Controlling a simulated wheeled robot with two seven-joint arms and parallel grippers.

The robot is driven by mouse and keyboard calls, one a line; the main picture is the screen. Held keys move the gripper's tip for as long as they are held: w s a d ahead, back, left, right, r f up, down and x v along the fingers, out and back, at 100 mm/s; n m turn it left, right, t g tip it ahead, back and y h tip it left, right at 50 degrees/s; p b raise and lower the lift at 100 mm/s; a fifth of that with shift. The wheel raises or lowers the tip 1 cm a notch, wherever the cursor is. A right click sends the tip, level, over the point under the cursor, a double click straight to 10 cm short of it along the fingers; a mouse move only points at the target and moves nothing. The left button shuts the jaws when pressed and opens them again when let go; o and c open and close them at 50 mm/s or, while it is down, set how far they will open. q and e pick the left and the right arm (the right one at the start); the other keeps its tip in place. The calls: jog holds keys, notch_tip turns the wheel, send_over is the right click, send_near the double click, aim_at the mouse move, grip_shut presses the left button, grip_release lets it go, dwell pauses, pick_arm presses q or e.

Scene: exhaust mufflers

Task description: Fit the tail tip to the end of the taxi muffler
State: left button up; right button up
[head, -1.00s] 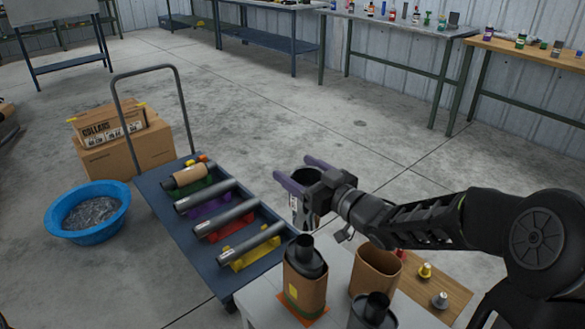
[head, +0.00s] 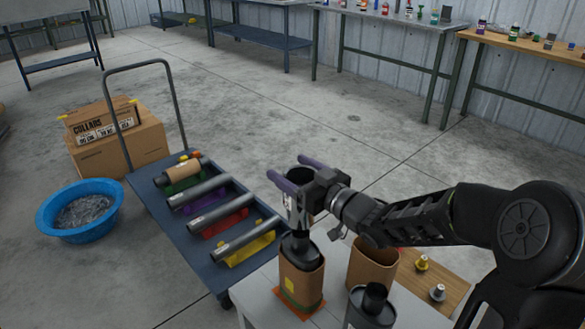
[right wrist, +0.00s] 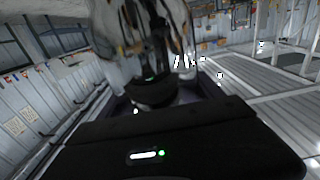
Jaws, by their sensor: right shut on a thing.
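My right gripper (head: 285,168) is shut on the tail tip (head: 294,212), a shiny metal tube with a dark open top, held upright. Below it stands a black muffler (head: 301,250) in a brown cardboard wrap with a yellow-green mark, upright on an orange mat (head: 312,309); I take it as the taxi muffler. The tip's lower end overlaps the muffler's neck in the head view. I cannot tell whether it is around the neck or in front of it. The shiny tip also shows in the right wrist view (right wrist: 145,40), blurred. My left gripper is out of view.
An empty-looking brown sleeve (head: 371,267) and a dark canister (head: 371,306) stand close right of the muffler. A wooden board (head: 450,283) with small cones lies beyond. A blue cart (head: 158,208) with several tubes, a blue basin (head: 50,222) and cartons (head: 120,150) are left.

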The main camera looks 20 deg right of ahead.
jog(key=shift+f+b, duration=0.8)
jog(key=shift+f, duration=0.55)
dwell(0.3)
jog(key=shift+f+b, duration=2.3)
jog(key=shift+f, duration=0.1)
dwell(0.8)
jog(key=o, duration=1.4)
jog(key=shift+o, duration=0.2)
jog(key=shift+s, duration=0.1)
jog(key=p+v, duration=0.1)
jog(key=v, duration=0.6)
jog(key=shift+s+d, duration=0.1)
jog(key=shift+s, duration=0.2)
